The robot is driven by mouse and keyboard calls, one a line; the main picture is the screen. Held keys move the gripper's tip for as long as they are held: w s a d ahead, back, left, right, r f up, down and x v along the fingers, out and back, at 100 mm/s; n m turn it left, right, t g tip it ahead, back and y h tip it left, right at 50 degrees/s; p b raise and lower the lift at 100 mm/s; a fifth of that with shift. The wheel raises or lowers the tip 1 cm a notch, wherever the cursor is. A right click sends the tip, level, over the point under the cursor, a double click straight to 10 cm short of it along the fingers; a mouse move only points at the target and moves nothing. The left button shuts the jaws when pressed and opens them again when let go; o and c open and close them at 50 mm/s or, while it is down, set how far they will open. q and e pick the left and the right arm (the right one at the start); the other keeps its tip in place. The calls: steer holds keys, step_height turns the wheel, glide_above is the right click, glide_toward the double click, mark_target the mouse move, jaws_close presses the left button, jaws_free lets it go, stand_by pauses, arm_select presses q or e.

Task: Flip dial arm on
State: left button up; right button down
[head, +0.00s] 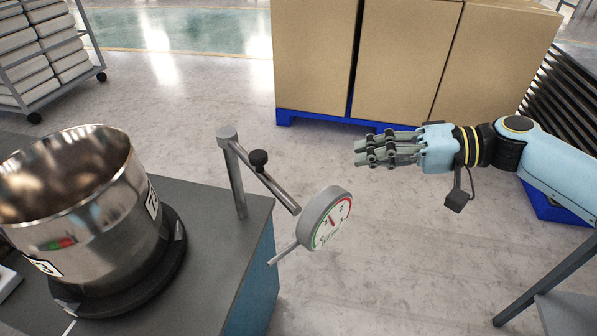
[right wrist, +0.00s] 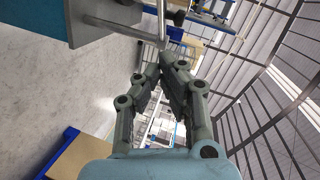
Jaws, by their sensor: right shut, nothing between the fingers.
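The dial arm (head: 276,189) is a grey metal bar with a black knob (head: 258,160). It runs from an upright post (head: 237,180) at the table corner to a round dial gauge (head: 327,218) with a white face and a thin stem. The gauge hangs out past the table edge. My right gripper (head: 360,152) is shut and empty, up and to the right of the gauge and apart from it. In the right wrist view its fingers (right wrist: 160,70) meet near a grey metal rod, whose identity I cannot tell. My left gripper is not in view.
A shiny metal pot (head: 75,215) in a black ring stands on the grey table (head: 215,235). Cardboard boxes (head: 400,60) on a blue pallet stand behind my right gripper. A rack (head: 45,45) is at the far left. Floor between table and boxes is clear.

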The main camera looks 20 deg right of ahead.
glide_toward(269, 176)
steer(key=w, duration=0.4)
steer(key=shift+s+a+f+p, duration=0.1)
steer(key=shift+a+f+p, duration=0.25)
steer(key=shift+a, duration=0.3)
steer(key=shift+s+a+f+p, duration=0.1)
steer(key=shift+a+f+p, duration=0.1)
steer(key=shift+a+f, duration=0.3)
steer(key=shift+s+a+f+p, duration=0.2)
steer(key=shift+a+p, duration=0.1)
steer(key=shift+a, duration=0.45)
steer(key=shift+a, duration=0.15)
